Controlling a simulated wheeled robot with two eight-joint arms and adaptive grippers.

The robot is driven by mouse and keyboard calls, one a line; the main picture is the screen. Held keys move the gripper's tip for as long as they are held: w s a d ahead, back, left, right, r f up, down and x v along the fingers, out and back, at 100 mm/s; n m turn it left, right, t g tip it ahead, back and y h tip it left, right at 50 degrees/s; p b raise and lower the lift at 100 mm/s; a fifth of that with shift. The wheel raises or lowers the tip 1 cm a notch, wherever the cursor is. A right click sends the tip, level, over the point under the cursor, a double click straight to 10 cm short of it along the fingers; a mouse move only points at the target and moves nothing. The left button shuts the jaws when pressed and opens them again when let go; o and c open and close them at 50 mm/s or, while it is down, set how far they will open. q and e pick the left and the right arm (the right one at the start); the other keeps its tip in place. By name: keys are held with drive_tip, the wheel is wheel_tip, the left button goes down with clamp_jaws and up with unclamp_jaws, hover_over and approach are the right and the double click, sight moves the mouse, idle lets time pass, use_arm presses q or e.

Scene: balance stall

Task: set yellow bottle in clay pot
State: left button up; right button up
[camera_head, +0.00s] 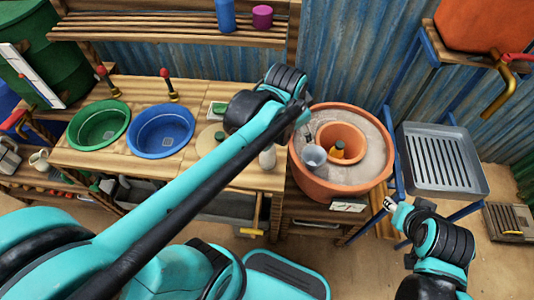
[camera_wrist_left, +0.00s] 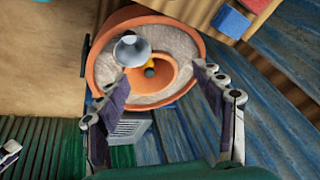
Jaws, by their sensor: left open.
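The clay pot (camera_head: 302,176) is a large terracotta tub filled with pale sand, with a smaller clay pot (camera_head: 343,130) set in the middle. A yellow thing, seemingly the yellow bottle (camera_head: 337,150), is inside the inner pot; its lower part is hidden. In the left wrist view the pot (camera_wrist_left: 103,75) lies ahead, with a bit of yellow (camera_wrist_left: 151,63) in its inner opening. My left gripper (camera_wrist_left: 165,92) is open and empty between its fingers, above and apart from the pot. My right gripper (camera_head: 391,204) is low, right of the pot; its jaw opening is unclear.
A grey-blue cup (camera_head: 314,156) is at the inner pot's near left. Green (camera_head: 98,125) and blue (camera_head: 160,130) basins sit in the wooden counter at left. A slatted metal tray (camera_head: 443,160) stands right of the pot. A shelf (camera_head: 180,32) runs along the back.

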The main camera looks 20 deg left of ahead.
use_arm(q)
drive_tip(key=s+a+f+n+t, duration=0.2)
drive_tip(key=s+a+n, duration=0.2)
drive_tip(key=s+n, duration=0.3)
drive_tip(key=s, duration=0.4)
drive_tip(key=shift+f, duration=0.15)
drive_tip(key=shift+s+a, duration=0.15)
